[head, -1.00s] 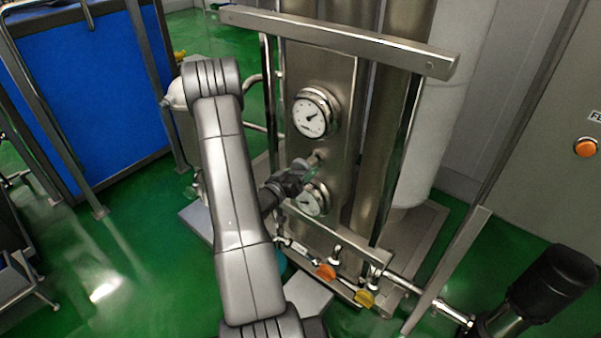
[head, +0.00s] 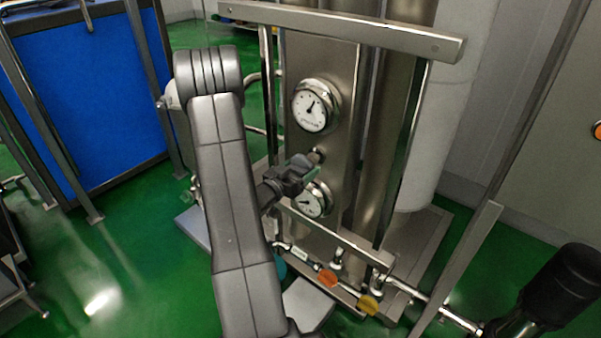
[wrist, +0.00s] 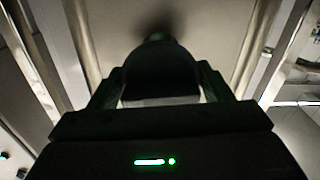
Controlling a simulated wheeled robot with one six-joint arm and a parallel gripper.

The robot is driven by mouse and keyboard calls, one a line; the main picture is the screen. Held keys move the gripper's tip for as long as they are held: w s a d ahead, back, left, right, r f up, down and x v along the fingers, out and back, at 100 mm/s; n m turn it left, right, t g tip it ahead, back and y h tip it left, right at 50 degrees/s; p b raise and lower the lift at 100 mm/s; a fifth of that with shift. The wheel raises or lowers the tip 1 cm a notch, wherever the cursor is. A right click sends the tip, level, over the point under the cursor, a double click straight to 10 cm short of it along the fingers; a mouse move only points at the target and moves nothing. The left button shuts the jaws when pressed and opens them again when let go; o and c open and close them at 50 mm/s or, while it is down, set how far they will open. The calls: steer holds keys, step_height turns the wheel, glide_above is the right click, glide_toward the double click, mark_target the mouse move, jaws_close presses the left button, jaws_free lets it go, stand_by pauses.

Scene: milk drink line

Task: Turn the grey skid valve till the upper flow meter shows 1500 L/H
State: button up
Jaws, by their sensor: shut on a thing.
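The upper round gauge (head: 310,110) is on the steel skid panel (head: 335,75). Its needle points up and slightly right; its figures are too small to read. A lower gauge (head: 313,201) sits below, partly covered by my gripper. Between the gauges, my gripper (head: 310,166) is shut on the valve, whose stem (head: 317,155) shows at the panel. In the wrist view the valve knob (wrist: 161,75) is a dark rounded shape between the fingers of my gripper (wrist: 160,95). The knob's turn angle cannot be told.
A steel crossbar (head: 340,29) runs above the gauges. Low pipes carry an orange handle (head: 328,279) and a yellow handle (head: 368,304). A slanted post (head: 462,255) and a black cylinder (head: 563,283) stand at the right. Green floor (head: 120,270) is open at the left.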

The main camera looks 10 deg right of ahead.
steer(key=o, duration=0.7)
steer(key=shift+o, duration=0.2)
steer(key=b+v, duration=0.1)
steer(key=v, duration=1.2)
steer(key=shift+s+a, duration=0.25)
steer(key=shift+a, duration=0.05)
steer(key=shift+d, duration=0.1)
steer(key=p+x, duration=0.1)
steer(key=x, duration=1.2)
steer(key=shift+w+d, duration=0.25)
